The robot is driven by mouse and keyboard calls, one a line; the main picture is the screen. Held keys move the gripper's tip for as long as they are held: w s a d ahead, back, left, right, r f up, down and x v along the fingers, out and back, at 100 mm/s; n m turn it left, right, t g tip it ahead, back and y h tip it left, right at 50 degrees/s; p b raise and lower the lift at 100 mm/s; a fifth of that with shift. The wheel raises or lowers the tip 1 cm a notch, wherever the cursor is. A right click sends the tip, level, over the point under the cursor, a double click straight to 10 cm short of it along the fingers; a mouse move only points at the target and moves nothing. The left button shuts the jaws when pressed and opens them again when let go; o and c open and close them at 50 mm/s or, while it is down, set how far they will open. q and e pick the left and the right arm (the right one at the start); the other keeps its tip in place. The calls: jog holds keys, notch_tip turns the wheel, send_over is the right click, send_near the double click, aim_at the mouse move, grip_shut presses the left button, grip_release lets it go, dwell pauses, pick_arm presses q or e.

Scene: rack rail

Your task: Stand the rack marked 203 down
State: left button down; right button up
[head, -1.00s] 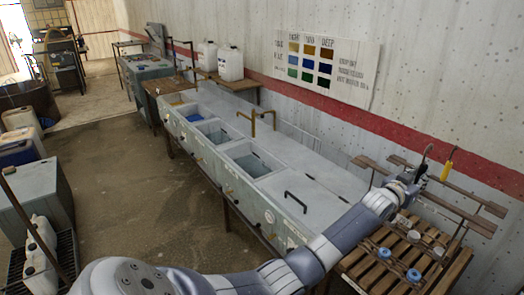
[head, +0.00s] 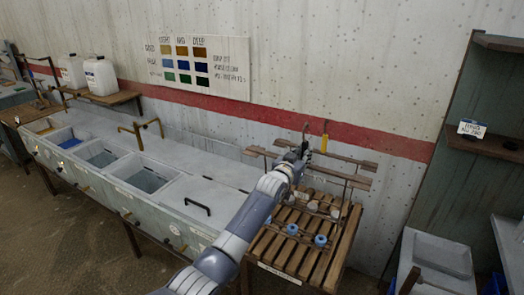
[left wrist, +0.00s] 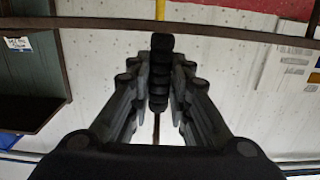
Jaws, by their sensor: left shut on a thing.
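A dark rack (head: 348,190) with thin upright rods and brown wooden bars stands out over the slatted wooden stand (head: 262,247) at right centre in the head view. I cannot read a number on it. My left gripper (head: 303,157) is at the top of the rack, by a dark hook and a yellow upright piece (head: 324,143). In the left wrist view its fingers (left wrist: 158,75) are closed around a dark upright part, with a thin rod beyond. I cannot tell whether the rack's lower end touches the slats. My right gripper is not in view.
Blue-topped (head: 320,240) and pale jars sit low among the slats. A long grey trough bench (head: 170,205) runs to the left. A dark shelf unit (head: 440,200) and a grey tub (head: 437,255) are at the right. The wall is close behind.

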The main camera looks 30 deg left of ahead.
pick_arm(q)
notch_tip(320, 180, down, 7)
jog(key=b, duration=0.5)
jog(key=shift+f, duration=0.3)
dwell(0.5)
jog(key=c, duration=1.4)
grip_release()
jog(key=shift+s, duration=0.1)
jog(key=o, duration=0.4)
jog(key=shift+f, duration=0.3)
jog(key=o, duration=1)
jog(key=shift+r, duration=0.15)
